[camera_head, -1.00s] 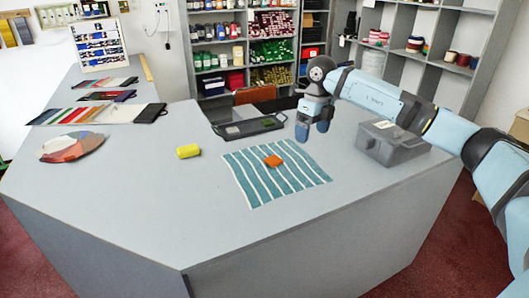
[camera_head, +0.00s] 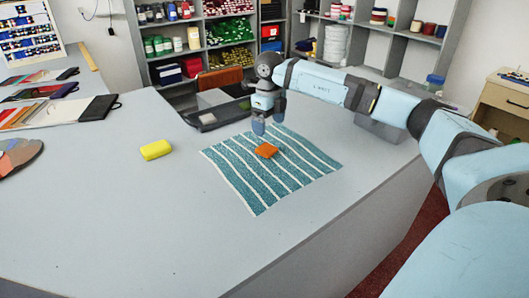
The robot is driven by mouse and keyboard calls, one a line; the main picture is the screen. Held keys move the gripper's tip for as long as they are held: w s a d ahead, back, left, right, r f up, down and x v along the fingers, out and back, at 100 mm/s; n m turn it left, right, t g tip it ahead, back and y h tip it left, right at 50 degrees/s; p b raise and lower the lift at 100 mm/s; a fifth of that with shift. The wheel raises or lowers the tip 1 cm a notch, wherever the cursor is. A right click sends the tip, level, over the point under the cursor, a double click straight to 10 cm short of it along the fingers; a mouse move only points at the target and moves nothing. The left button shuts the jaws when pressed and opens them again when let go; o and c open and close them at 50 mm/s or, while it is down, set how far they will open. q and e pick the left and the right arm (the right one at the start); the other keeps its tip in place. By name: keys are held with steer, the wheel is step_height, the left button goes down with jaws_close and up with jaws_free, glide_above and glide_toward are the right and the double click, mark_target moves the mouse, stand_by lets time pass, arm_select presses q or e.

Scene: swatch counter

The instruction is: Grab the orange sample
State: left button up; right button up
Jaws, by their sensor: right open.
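The orange sample (camera_head: 267,151) is a small flat block lying on a teal and white striped cloth (camera_head: 242,186) on the grey counter. My right gripper (camera_head: 268,123) points down with its fingers apart and empty. In the picture its fingertips show just above the orange sample, over the cloth's far edge. I cannot tell how high they are above the counter. The sample is fully visible and the gripper appears apart from it. My left gripper is not in view.
A yellow block (camera_head: 156,149) lies left of the cloth. A dark tray (camera_head: 215,116) is behind it. A grey box (camera_head: 385,130) is partly hidden by my right arm. Swatch cards (camera_head: 60,112) lie at the far left. The counter's front left is clear.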

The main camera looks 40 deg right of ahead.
mark_target(268, 149)
step_height(268, 149, down, 4)
steer(key=shift+s+r, duration=0.1)
steer(key=shift+r, duration=0.15)
steer(key=shift+w+d+f, duration=0.1)
steer(key=shift+w+f, duration=0.1)
steer(key=shift+f, duration=1.2)
steer(key=shift+w+d+f, duration=0.1)
steer(key=shift+w+f, duration=0.05)
steer(key=shift+f, duration=1.2)
steer(key=shift+a, duration=0.1)
steer(key=c, duration=1)
